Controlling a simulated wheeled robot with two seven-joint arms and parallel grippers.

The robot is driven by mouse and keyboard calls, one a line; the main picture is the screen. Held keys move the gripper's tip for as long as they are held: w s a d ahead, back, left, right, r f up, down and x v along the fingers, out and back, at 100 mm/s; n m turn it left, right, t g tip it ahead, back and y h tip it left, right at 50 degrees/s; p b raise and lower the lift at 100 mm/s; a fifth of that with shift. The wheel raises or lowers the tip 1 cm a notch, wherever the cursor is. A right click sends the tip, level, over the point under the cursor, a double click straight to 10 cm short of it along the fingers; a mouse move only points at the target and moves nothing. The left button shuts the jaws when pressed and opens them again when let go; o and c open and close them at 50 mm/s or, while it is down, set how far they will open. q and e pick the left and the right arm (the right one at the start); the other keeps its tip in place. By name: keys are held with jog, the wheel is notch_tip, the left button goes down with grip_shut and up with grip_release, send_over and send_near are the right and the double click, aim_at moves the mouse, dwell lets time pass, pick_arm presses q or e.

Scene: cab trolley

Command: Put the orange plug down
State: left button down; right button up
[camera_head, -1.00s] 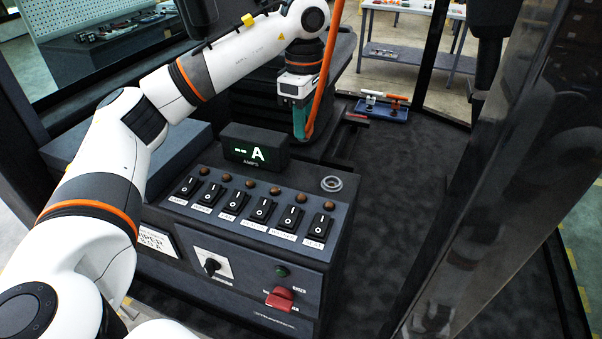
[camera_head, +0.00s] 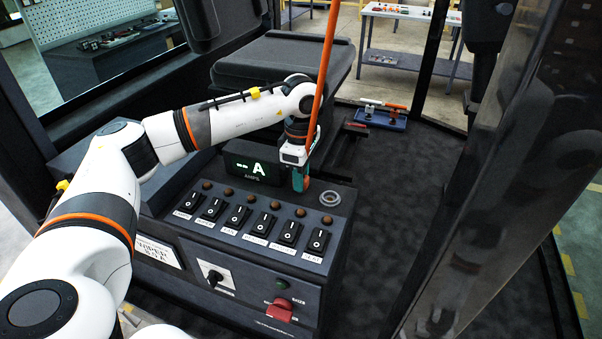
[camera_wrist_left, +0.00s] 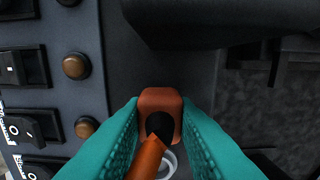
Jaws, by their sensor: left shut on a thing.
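My left gripper (camera_head: 300,182), with teal fingers, is over the back right part of the switch console, left of a grey ring (camera_head: 329,198) on the console top. In the left wrist view its fingers (camera_wrist_left: 160,125) are shut on the orange plug (camera_wrist_left: 160,100), which has a dark round opening. An orange cable (camera_head: 324,70) rises from the gripper in the head view. In the wrist view the cable (camera_wrist_left: 146,158) partly covers the pale ring (camera_wrist_left: 170,160). The fingers mostly hide the plug in the head view. My right gripper is not in view.
The console (camera_head: 250,225) carries a row of black switches with brown knobs, a lit display (camera_head: 254,168), a rotary knob (camera_head: 213,277) and a red switch (camera_head: 280,309). A seat (camera_head: 285,65) stands behind. A blue tray (camera_head: 382,118) lies on the dark floor, which is clear to the right.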

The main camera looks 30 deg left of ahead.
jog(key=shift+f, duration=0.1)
pick_arm(q)
jog(key=shift+f, duration=0.2)
jog(key=c, duration=1.2)
grip_release()
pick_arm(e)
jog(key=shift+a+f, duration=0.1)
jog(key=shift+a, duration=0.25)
pick_arm(q)
jog(key=shift+r, duration=0.1)
jog(key=shift+r, duration=0.2)
jog(key=shift+w+r, duration=0.1)
jog(key=shift+r, duration=0.15)
jog(key=shift+r+b, duration=1.7)
jog(key=shift+r, duration=4)
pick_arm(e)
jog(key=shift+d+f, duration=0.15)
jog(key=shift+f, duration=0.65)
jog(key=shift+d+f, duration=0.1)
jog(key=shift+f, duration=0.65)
